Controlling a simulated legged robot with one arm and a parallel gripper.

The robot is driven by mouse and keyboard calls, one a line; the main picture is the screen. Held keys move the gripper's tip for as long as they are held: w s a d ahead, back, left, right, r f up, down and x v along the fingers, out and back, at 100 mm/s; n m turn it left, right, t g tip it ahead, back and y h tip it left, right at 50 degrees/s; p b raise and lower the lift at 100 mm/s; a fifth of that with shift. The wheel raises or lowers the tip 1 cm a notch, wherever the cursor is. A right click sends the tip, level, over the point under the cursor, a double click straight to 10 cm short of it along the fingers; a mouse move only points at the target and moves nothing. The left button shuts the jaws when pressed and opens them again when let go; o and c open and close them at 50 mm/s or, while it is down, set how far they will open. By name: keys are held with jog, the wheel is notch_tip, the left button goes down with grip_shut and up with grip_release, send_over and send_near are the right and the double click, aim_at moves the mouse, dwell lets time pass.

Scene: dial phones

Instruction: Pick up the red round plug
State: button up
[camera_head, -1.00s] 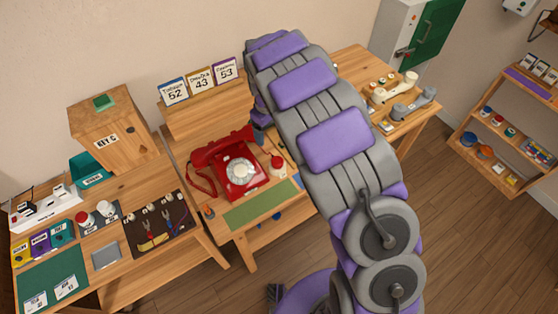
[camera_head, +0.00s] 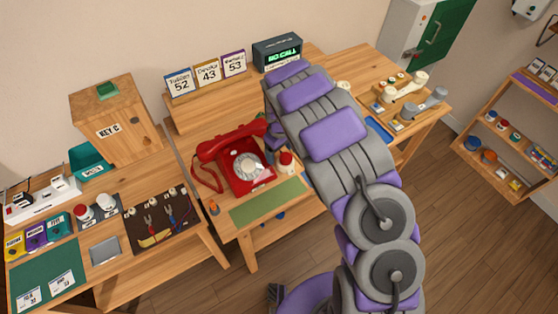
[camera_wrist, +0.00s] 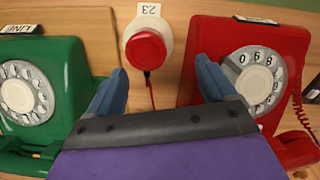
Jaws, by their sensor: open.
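The red round plug (camera_wrist: 146,50) shows in the wrist view as a red disc on a white round body, beside a small number tag, with a thin red cord below it. In the head view a small red-and-white round piece (camera_head: 286,161) stands right of the red phone (camera_head: 243,170). My gripper (camera_wrist: 163,84) is open, its two blue fingers apart and nothing between them. In the wrist view the plug lies beyond the fingertips, slightly left of the middle of the gap. In the head view my arm hides most of the gripper.
In the wrist view a green dial phone (camera_wrist: 38,95) is left of the plug and the red phone (camera_wrist: 250,70) right, close to the fingers. A wooden box (camera_head: 118,125) and several tools on a dark mat (camera_head: 165,235) are farther left. A display (camera_head: 278,52) stands behind.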

aim_at(287, 157)
jog(key=d+f, duration=0.1)
jog(key=d, duration=0.1)
jog(key=d+f, duration=0.1)
jog(key=d, duration=0.1)
jog(key=shift+s+f, duration=0.2)
jog(key=shift+f, duration=0.1)
jog(key=shift+w, duration=0.15)
jog(key=shift+a+r, duration=0.15)
jog(key=shift+a, duration=0.05)
jog(key=shift+c, duration=0.4)
jog(key=a, duration=0.2)
jog(key=shift+a, duration=0.35)
jog(key=c, duration=0.5)
jog(key=shift+c, duration=0.6)
jog(key=shift+d+r, duration=0.1)
jog(key=shift+d, duration=0.95)
jog(key=c, duration=0.3)
jog(key=shift+a, duration=0.15)
